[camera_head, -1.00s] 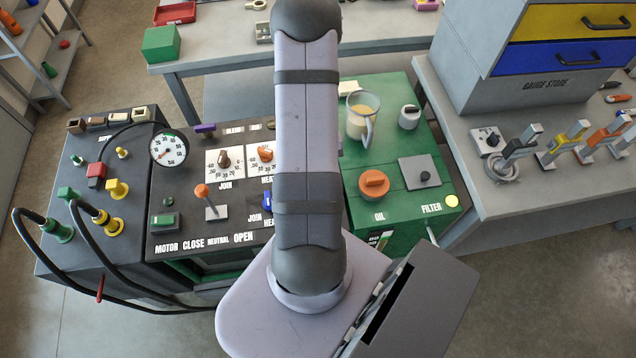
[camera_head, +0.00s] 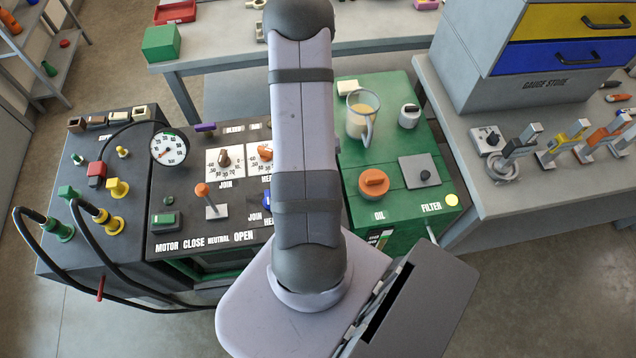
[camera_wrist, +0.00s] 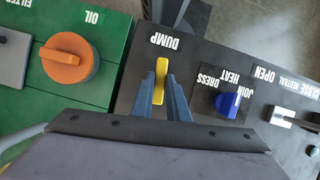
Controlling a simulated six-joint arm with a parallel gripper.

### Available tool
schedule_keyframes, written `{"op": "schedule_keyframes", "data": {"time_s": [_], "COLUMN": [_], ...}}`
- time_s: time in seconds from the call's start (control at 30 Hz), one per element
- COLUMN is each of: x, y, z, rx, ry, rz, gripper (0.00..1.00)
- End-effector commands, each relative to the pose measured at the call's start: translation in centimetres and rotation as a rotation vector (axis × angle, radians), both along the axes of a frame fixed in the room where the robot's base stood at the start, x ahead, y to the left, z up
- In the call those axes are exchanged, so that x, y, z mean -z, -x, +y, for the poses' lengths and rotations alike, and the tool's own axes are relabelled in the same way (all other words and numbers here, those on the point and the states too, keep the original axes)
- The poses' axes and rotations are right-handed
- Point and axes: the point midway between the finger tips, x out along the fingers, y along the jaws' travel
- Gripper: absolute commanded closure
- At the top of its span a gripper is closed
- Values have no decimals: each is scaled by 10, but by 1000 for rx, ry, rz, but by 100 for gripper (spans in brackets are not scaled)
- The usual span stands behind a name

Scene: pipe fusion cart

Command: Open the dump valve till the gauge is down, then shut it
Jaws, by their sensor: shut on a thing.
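The dump valve's yellow handle (camera_wrist: 160,82) shows in the wrist view below the DUMP label, on the dark panel. It stands upright in the picture, in line with my fingers. My gripper (camera_wrist: 161,92) is shut on it, with one blue-grey finger on each side. In the head view my arm hides the valve and my gripper. The round white pressure gauge (camera_head: 169,148) stands at the panel's upper left in the head view. Its needle is too small to read surely.
Right of the handle in the wrist view is a blue selector knob (camera_wrist: 228,105), then a grey lever (camera_wrist: 280,118). On the left is the orange oil cap (camera_wrist: 68,58) on the green tank. Black hoses (camera_head: 85,235) loop at the cart's left side.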

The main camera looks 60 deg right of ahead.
Motion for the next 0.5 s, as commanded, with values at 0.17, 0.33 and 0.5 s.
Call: {"op": "schedule_keyframes", "data": {"time_s": [0.17,0.33,0.5], "x": [-1,-1,-1], "y": [-1,-2,-2], "z": [1,2,4], "rx": [-146,-306,-468], "ry": [0,0,0], "rz": [0,0,0], "gripper": [100,100,100]}}
